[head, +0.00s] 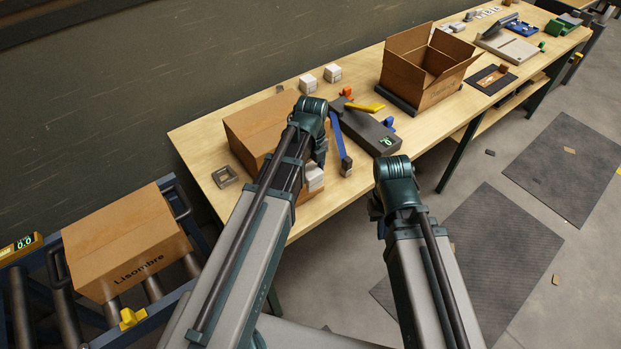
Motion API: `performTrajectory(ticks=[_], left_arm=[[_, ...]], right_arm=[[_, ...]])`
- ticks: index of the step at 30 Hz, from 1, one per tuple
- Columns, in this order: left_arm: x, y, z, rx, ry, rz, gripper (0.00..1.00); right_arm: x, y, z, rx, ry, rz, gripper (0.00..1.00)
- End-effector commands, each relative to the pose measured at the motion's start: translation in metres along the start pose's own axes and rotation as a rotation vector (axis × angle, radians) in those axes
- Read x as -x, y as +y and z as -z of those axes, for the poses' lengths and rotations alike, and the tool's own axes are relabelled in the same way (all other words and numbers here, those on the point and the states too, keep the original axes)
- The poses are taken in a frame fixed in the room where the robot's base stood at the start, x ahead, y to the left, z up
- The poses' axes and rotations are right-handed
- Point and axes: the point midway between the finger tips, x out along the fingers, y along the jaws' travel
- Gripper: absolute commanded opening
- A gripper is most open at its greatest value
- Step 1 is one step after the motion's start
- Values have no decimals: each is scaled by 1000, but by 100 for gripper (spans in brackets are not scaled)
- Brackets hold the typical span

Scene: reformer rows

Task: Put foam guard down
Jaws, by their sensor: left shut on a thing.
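My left gripper (318,162) is over the near edge of the workbench, partly hidden by its own arm. It is shut on a pale whitish block that looks like the foam guard (315,180), beside the closed brown carton (255,128). Whether the guard touches the carton or bench cannot be told. My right gripper (379,222) is in front of the bench, over the floor side. Its fingers are mostly hidden behind its wrist, so its opening cannot be seen.
The wooden bench (203,160) holds pale blocks (306,84), a grey metal frame (225,176), a dark device with a green display (375,133) and an open carton (408,75). A carton marked Lisombre (125,242) sits on the roller conveyor at left.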

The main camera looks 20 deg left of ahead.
Motion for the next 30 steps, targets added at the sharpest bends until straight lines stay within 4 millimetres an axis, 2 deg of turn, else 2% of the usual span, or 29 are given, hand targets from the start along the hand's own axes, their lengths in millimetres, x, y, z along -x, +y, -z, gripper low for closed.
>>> performTrajectory(ticks=[1, 3, 8, 22, 23, 27, 30], left_arm=[[-4, 2, -6, 2, 0, 0, 7], [-18, 1, -3, 0, 0, 0, 7], [-37, 1, -3, 0, 0, 0, 7], [-41, 1, -3, 0, 0, 0, 7], [-39, 1, -3, 0, 0, 0, 74], [-39, 1, -3, 0, 0, 0, 98], [-39, 1, -3, 0, 0, 0, 98]], right_arm=[[-4, 0, 0, 0, 0, 0, 0], [-18, -2, 1, 0, 0, 0, 0], [-36, -4, 2, 0, 0, 0, 0], [-40, -4, 2, 0, 0, 0, 0], [-39, -4, 2, 0, 0, 0, 0], [-38, -4, 2, 0, 0, 0, 0], [-38, -4, 2, 0, 0, 0, 0]])
